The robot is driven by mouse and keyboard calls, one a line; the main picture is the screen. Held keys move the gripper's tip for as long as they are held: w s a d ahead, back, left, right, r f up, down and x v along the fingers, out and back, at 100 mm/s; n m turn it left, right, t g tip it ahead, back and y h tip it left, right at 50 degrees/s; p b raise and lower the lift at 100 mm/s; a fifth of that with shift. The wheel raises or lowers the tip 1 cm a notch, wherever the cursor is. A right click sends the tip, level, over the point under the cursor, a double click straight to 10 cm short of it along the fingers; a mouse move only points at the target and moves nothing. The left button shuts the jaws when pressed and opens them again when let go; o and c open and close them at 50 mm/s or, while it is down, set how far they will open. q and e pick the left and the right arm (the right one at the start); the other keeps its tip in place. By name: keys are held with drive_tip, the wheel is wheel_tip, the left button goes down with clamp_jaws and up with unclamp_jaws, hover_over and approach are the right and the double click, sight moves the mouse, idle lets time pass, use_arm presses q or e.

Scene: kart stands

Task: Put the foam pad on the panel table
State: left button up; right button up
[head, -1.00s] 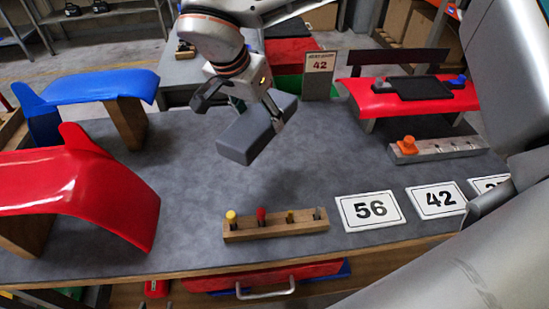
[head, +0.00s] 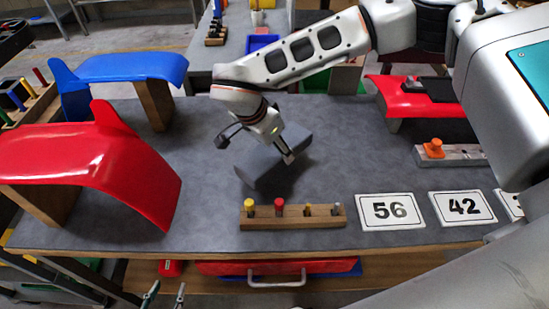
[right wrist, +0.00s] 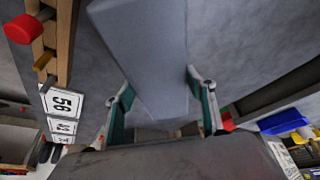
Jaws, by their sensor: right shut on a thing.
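The foam pad (head: 262,173) is a grey block, slightly tilted in the picture, over the middle of the grey panel table (head: 225,226). My right gripper (head: 255,149) is shut on it from above, and the right wrist view shows the pad (right wrist: 145,55) between the two fingers (right wrist: 160,105). The pad is at or very close to the tabletop; I cannot tell if it touches. My left gripper (head: 165,294) shows only its fingertips at the bottom edge, in front of the table; they are apart with nothing between them.
A red curved panel (head: 110,165) and a blue one (head: 125,68) stand on the left. A wooden peg rack (head: 293,217) lies in front of the pad. Number cards (head: 391,211) and a metal block with an orange knob (head: 450,155) are on the right.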

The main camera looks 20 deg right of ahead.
sight(269, 151)
drive_tip(key=shift+f, duration=2.2)
drive_tip(key=shift+f, duration=0.1)
drive_tip(key=o, duration=1)
drive_tip(key=v, duration=1.1)
drive_tip(key=shift+s+a+r, duration=0.1)
drive_tip(key=shift+a+r, duration=0.15)
drive_tip(key=shift+r, duration=0.3)
